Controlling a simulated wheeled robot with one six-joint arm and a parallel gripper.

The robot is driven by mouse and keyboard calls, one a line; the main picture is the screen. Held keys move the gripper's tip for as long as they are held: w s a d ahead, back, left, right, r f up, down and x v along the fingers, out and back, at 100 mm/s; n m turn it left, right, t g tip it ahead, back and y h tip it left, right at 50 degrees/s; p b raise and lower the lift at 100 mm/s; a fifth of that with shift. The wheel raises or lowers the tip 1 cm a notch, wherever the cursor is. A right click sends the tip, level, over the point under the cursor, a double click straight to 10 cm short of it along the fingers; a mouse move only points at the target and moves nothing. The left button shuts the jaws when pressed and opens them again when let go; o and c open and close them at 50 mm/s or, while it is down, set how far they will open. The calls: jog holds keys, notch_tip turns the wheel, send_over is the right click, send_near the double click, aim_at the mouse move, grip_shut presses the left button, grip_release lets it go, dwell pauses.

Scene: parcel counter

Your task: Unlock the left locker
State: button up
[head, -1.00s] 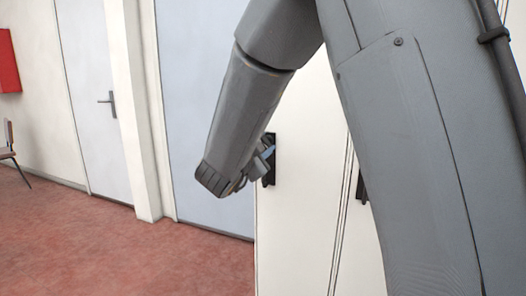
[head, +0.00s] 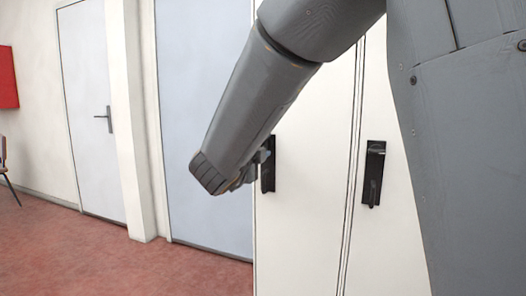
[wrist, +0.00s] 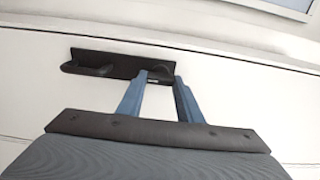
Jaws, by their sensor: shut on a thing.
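The left locker is a white door (head: 300,225) with a black handle plate (head: 269,172) near its left edge. My gripper (head: 262,158) is at this plate, partly hidden behind my forearm in the head view. In the wrist view the black plate (wrist: 115,62) carries a dark lever (wrist: 88,69) at its left end. My gripper's two blue fingers (wrist: 160,80) reach the plate's other end and are shut on a small dark piece there. That piece is mostly hidden between the fingertips, so its shape and turn cannot be told. The locker door looks closed.
The right locker (head: 372,245) has a similar black plate (head: 374,172), with a lever above and a piece hanging below. A pale blue door (head: 212,215) is left of the lockers. The red floor (head: 130,270) at the lower left is clear.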

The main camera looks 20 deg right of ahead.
dwell(0.5)
jog(key=o, duration=1)
jog(key=shift+o, duration=0.2)
jog(key=v, duration=0.8)
jog(key=shift+w, duration=0.1)
